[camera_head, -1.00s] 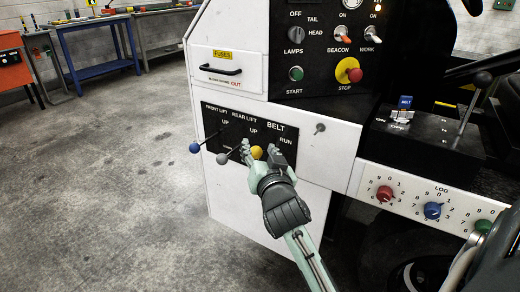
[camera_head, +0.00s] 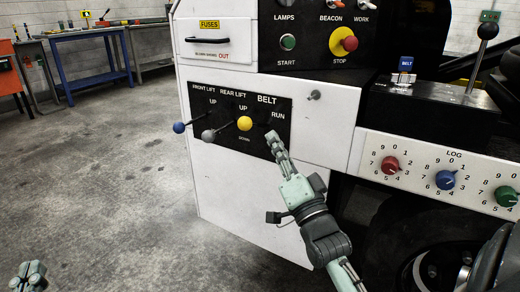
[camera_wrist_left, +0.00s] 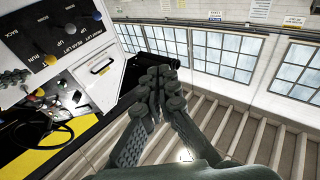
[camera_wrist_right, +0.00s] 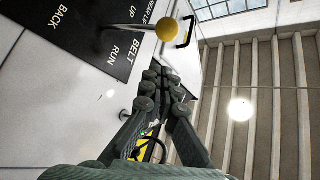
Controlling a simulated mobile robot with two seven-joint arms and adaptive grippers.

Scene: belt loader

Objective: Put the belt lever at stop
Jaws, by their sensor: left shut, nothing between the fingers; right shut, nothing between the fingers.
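The yellow-knobbed lever (camera_head: 244,123) sticks out of the black panel (camera_head: 228,90), beside the BELT and RUN labels. Its knob and thin shaft also show in the right wrist view (camera_wrist_right: 167,28). Its exact setting is hard to tell, as my right arm covers the labels below RUN in the head view. My right gripper (camera_head: 275,143) is shut and empty, just right of the yellow knob and apart from it. My left gripper (camera_head: 32,270) is shut and empty, low at the left over the floor, far from the panel.
A blue-knobbed lever (camera_head: 179,127) and a grey-knobbed lever (camera_head: 209,135) stand left of the yellow one. A red stop button (camera_head: 350,43) and green start button (camera_head: 288,41) sit above. Coloured log dials (camera_head: 390,165) are at right. Floor at left is clear.

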